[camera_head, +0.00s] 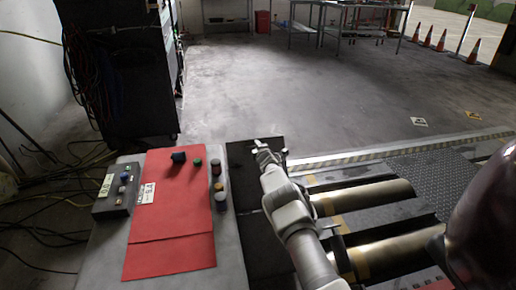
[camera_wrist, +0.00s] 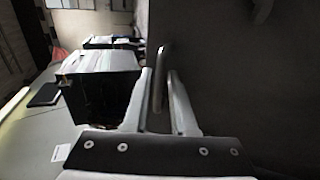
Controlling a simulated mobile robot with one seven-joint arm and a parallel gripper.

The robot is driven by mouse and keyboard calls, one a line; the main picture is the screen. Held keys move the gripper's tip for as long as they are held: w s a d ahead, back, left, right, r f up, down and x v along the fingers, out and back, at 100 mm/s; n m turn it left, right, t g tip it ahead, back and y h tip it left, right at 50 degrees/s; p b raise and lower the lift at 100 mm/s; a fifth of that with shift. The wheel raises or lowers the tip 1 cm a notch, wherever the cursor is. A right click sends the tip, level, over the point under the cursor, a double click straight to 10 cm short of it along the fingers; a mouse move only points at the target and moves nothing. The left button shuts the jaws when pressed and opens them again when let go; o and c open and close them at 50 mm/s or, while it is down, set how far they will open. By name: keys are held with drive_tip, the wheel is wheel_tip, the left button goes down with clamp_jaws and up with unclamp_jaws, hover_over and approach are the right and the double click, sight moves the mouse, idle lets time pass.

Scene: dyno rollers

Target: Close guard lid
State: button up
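In the head view, my gripper (camera_head: 268,150) is at the far end of my arm, over a dark flat panel (camera_head: 240,153) beside the console. In the wrist view, a broad dark surface (camera_wrist: 235,75), which looks like the guard lid, fills the right side. A metal bar handle (camera_wrist: 160,76) stands on its left part. My gripper's two pale fingers (camera_wrist: 160,76) are apart, with the handle between them. The lid's hinge and full outline are not visible.
A console with a red panel (camera_head: 175,205), knobs and a small button box (camera_head: 117,190) stands left of my arm. Metal rollers (camera_head: 370,195) lie to the right. A black rack (camera_head: 120,75) with cables is at the back left.

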drive_tip(key=shift+s+r+p, duration=0.35)
drive_tip(key=shift+s+p, duration=0.3)
drive_tip(key=shift+p, duration=0.35)
drive_tip(key=p+v, duration=0.6)
drive_tip(key=v, duration=1)
drive_tip(key=shift+p, duration=0.4)
drive_tip(key=shift+d+f, duration=0.15)
drive_tip(key=shift+f, duration=0.05)
